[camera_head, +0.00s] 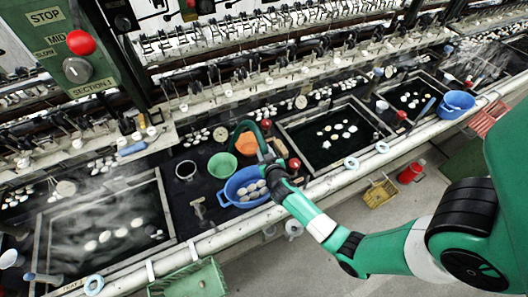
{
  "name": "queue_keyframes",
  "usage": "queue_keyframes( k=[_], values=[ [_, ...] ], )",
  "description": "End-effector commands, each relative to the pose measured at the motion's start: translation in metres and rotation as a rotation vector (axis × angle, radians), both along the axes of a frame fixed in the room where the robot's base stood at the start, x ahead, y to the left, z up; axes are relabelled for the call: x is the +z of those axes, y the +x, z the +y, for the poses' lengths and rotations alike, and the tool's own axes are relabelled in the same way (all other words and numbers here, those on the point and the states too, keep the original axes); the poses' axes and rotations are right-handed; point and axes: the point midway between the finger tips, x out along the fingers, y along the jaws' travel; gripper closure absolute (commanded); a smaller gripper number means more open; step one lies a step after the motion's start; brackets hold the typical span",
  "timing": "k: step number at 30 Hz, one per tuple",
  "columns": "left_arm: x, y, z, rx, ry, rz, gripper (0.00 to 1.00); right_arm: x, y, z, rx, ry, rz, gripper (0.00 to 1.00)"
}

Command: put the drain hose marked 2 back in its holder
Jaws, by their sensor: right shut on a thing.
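My right gripper (269,164) reaches in from the right, over the blue basin's far right edge. It is shut at the lower right end of a dark green arched hose (243,125), which seems to be the drain hose. The arch rises above the green bowl and its other end comes down near that bowl. I cannot read a 2 on it. White and blue rings, perhaps hose holders, sit along the front rail: one (351,163) right of my gripper, another (382,147) farther right. A similar pale ring (294,228) hangs below the rail. My left gripper is not in view.
A blue basin (234,185) with pale cocoons and a green bowl (222,165) stand by the gripper. A red knob (294,164) is close on its right. Framed water basins lie left and right; steam rises at left. A yellow crate (380,192) and red bucket (411,172) stand on the floor.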

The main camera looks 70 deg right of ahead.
Motion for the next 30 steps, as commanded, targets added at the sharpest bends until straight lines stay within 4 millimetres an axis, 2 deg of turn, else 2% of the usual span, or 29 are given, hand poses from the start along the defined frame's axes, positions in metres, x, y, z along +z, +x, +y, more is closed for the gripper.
queue_keyframes(
  k=[1,2,6,17,20,30],
  values=[
    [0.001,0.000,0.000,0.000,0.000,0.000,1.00,0.000,0.000,0.000,0.001,-0.001,0.000,1.00],
    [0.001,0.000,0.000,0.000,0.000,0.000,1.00,-0.002,0.000,0.000,0.000,0.001,0.001,0.61],
    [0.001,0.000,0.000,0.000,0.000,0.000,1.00,-0.002,0.000,0.000,0.000,0.001,0.001,0.36],
    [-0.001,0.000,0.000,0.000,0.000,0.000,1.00,0.001,0.000,0.000,0.000,0.000,-0.001,0.35],
    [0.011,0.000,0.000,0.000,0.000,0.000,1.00,0.010,-0.007,0.011,0.001,0.002,0.003,0.35],
    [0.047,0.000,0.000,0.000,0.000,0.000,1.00,0.041,-0.048,0.073,0.006,0.001,0.004,0.35]
  ],
)
